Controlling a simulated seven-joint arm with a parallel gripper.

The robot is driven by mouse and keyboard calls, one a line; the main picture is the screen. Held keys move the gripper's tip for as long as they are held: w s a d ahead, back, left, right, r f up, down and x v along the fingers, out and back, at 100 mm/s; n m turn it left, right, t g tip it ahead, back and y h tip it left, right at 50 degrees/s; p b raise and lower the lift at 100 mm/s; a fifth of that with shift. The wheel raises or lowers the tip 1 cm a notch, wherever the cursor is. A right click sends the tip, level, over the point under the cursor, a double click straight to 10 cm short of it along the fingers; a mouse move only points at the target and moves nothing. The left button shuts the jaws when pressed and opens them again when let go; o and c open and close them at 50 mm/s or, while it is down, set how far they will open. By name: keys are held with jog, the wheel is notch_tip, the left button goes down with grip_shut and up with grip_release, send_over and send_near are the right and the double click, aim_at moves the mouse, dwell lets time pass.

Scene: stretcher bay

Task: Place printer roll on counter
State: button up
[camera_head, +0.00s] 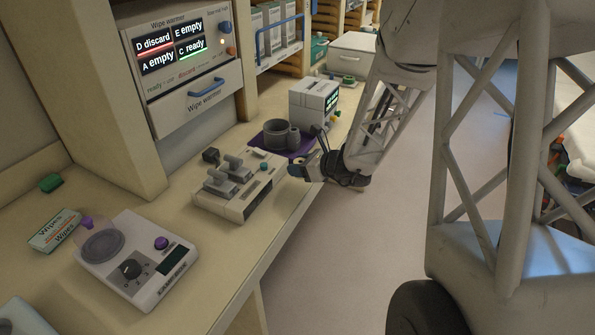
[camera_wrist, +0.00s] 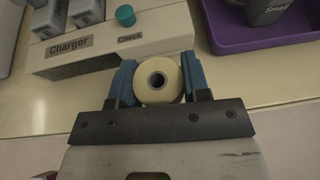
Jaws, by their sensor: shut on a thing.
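The printer roll (camera_wrist: 146,84) is a pale cream roll with a dark hollow core. It shows in the wrist view between the two blue fingers of my gripper (camera_wrist: 159,82), which is shut on it. In the head view my gripper (camera_head: 303,166) is at the counter's front edge, between the charger and the purple tray; the roll is hard to make out there. The counter (camera_head: 215,238) is pale, and the roll appears over or on its edge strip in the wrist view. I cannot tell whether the roll touches it.
The charger (camera_head: 233,208) stands left of my gripper, and also shows in the wrist view (camera_wrist: 157,40). The purple tray (camera_head: 299,151) with grey cups is behind. A scale-like device (camera_head: 150,285) and wipes box (camera_head: 55,230) stand further left. A white printer-like box (camera_head: 308,97) stands behind.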

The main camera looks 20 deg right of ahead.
aim_at(297, 180)
jog(key=shift+w, duration=1.05)
jog(key=shift+f, duration=0.1)
jog(key=shift+f, duration=1.7)
jog(key=shift+f, duration=0.15)
jog(key=o, duration=0.9)
jog(key=shift+o, duration=0.2)
jog(key=shift+s+d+r, duration=0.3)
jog(key=shift+d, duration=0.05)
jog(key=v, duration=1.1)
